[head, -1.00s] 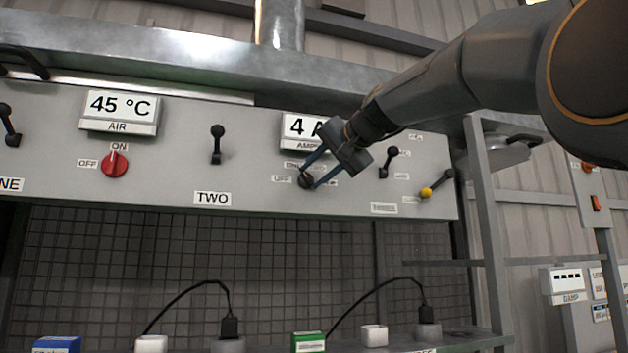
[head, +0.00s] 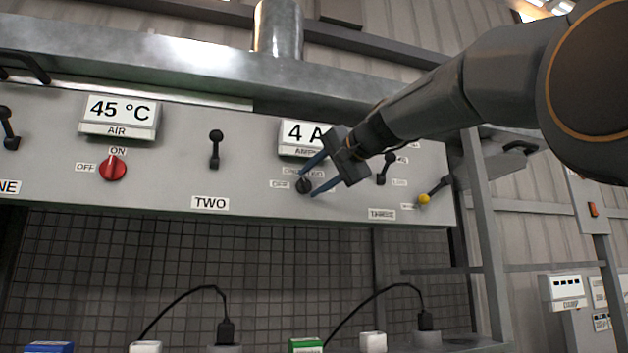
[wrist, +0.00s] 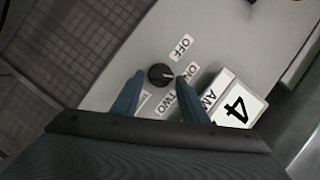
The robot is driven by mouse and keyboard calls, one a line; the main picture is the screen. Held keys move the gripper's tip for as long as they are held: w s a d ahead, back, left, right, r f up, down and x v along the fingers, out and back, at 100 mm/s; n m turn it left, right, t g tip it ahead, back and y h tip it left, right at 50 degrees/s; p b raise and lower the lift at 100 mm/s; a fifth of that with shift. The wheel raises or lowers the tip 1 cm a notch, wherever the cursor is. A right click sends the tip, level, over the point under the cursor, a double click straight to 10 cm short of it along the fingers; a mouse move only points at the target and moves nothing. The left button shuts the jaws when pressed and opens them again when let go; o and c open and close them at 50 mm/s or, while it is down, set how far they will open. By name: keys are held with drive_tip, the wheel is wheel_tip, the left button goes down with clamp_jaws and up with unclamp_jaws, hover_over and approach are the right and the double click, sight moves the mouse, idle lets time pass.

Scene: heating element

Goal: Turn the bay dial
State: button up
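The black bay dial (head: 304,186) is a small round knob on the grey panel, below the "4 A" amps display (head: 302,134). It also shows in the wrist view (wrist: 160,75), ringed by small labels reading OFF, ONE (partly hidden), TWO and one covered by a finger. A small light mark on the knob seems to face the ONE label, but it is too small to be sure. My gripper (head: 307,184) is open, its two blue fingers on either side of the dial. In the wrist view the fingertips (wrist: 160,77) flank the knob with visible gaps.
A red knob (head: 113,168) sits under the 45 °C air display (head: 120,115). Black levers (head: 215,150) and a yellow-tipped lever (head: 424,198) stick out of the panel. A metal ledge (head: 200,60) runs above. Below are a mesh back and plugs with cables (head: 226,328).

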drive_tip(key=shift+o, duration=0.9)
drive_tip(key=b+v, duration=0.2)
drive_tip(key=v, duration=0.6)
